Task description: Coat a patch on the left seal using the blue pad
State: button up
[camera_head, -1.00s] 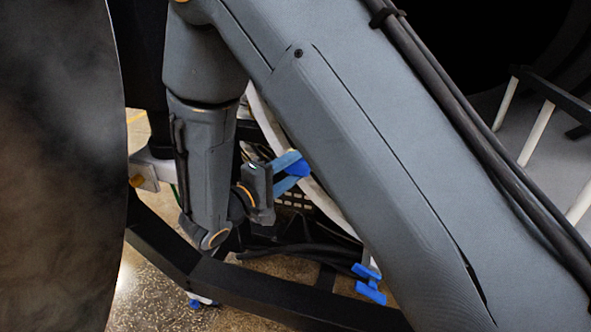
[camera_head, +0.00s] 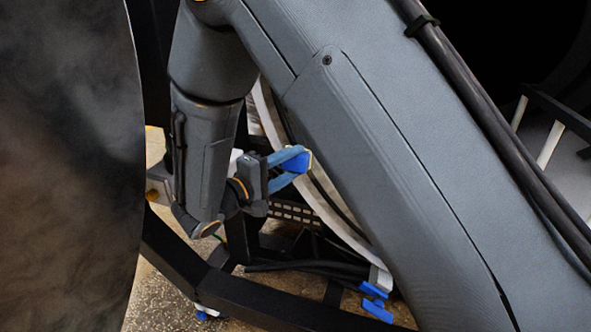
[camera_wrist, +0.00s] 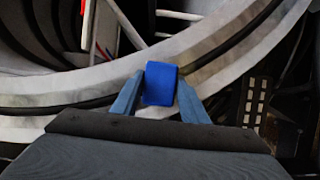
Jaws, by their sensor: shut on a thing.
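My gripper (camera_head: 291,167) is shut on the blue pad (camera_head: 296,162), which sits between its fingertips. The same pad (camera_wrist: 160,84) shows in the middle of the wrist view, in front of a pale curved flange. The seal (camera_wrist: 235,42) is a dark band along this flange and passes behind the pad. A brownish-yellow area lies on the flange just right of the pad. In the head view, the pad is beside the flange rim (camera_head: 270,118), and its right edge looks yellowish. I cannot tell whether the pad touches the seal.
A large dark rounded surface (camera_head: 70,170) fills the left of the head view. A black frame bar (camera_head: 255,305) and cables (camera_head: 305,266) lie below my gripper. Blue clamp-like parts (camera_head: 376,302) are at the lower right. A slotted metal piece (camera_wrist: 254,100) is right of the pad.

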jog(key=shift+w+a+r+p, duration=0.15)
jog(key=shift+a+r, duration=0.15)
jog(key=shift+r, duration=0.3)
jog(key=shift+w+a+r+p, duration=0.15)
jog(key=shift+a+r, duration=0.2)
jog(key=shift+r, duration=0.3)
jog(key=shift+w+a+r+p, duration=0.15)
jog(key=shift+a+r, duration=0.15)
jog(key=shift+r, duration=0.3)
jog(key=shift+f, duration=0.15)
jog(key=shift+s+d+f+b, duration=0.15)
jog(key=shift+d+f+b, duration=0.2)
jog(key=shift+f, duration=0.25)
jog(key=shift+s+d+f+b, duration=0.2)
jog(key=shift+d+f+b, duration=0.15)
jog(key=shift+f, duration=0.2)
jog(key=shift+s+d+f+b, duration=0.15)
jog(key=shift+d+f+b, duration=0.1)
jog(key=shift+f+b, duration=0.25)
jog(key=shift+s+d+f+b, duration=0.15)
jog(key=shift+d+f+b, duration=0.5)
jog(key=shift+f, duration=0.45)
jog(key=shift+s+d+f+b, duration=0.2)
jog(key=shift+d+f+b, duration=0.4)
jog(key=shift+f, duration=0.45)
jog(key=shift+s+d+f+b, duration=0.15)
jog(key=shift+d+f+b, duration=0.45)
jog(key=shift+f, duration=0.5)
jog(key=shift+s, duration=0.1)
